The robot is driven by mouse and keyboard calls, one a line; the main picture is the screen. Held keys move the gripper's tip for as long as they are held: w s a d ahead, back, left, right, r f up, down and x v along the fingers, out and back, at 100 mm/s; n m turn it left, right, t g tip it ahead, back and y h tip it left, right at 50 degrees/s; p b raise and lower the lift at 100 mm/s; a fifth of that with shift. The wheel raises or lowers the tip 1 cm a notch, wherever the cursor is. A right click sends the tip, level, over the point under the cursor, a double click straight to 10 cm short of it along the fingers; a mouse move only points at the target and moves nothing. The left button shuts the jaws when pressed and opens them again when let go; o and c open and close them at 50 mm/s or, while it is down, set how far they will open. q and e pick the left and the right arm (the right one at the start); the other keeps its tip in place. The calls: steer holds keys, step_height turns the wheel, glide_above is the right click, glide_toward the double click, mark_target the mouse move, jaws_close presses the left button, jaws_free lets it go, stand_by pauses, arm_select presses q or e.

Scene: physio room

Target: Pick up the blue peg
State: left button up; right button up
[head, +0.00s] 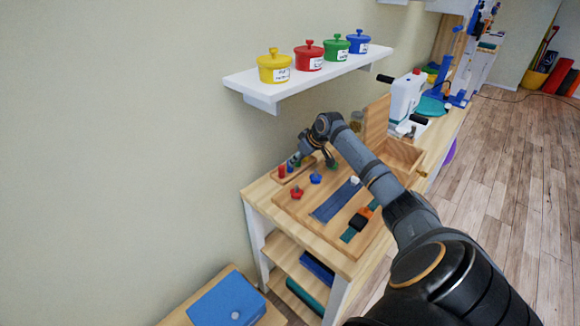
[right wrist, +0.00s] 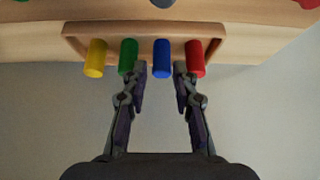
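The blue peg (right wrist: 162,58) stands in a wooden peg holder (right wrist: 75,30), between a green peg (right wrist: 128,56) and a red peg (right wrist: 195,58), in the right wrist view. A yellow peg (right wrist: 95,58) is at the left end. My right gripper (right wrist: 160,70) is open, its fingertips on either side of the blue peg's near end. Whether they touch it I cannot tell. In the head view my right gripper (head: 299,157) is over the holder (head: 277,178) and partly hides the pegs; the red peg (head: 282,171) shows there. My left gripper is not in view.
A wooden board (head: 285,205) with knobbed pieces and a blue strap lies on the workbench. A wall shelf (head: 240,84) with several coloured pots hangs above. A wooden box (head: 405,155) and a white machine (head: 405,98) stand farther back.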

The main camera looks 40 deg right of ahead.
mark_target(292, 172)
steer(key=shift+w+a+f, duration=0.15)
steer(key=shift+w+f, duration=0.05)
steer(key=shift+f, duration=0.1)
steer(key=x, duration=0.4)
steer(key=shift+f, duration=0.15)
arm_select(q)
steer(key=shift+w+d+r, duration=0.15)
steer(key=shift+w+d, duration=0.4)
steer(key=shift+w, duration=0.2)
arm_select(e)
steer(key=shift+s, duration=0.1)
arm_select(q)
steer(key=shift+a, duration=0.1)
arm_select(e)
steer(key=c, duration=0.5)
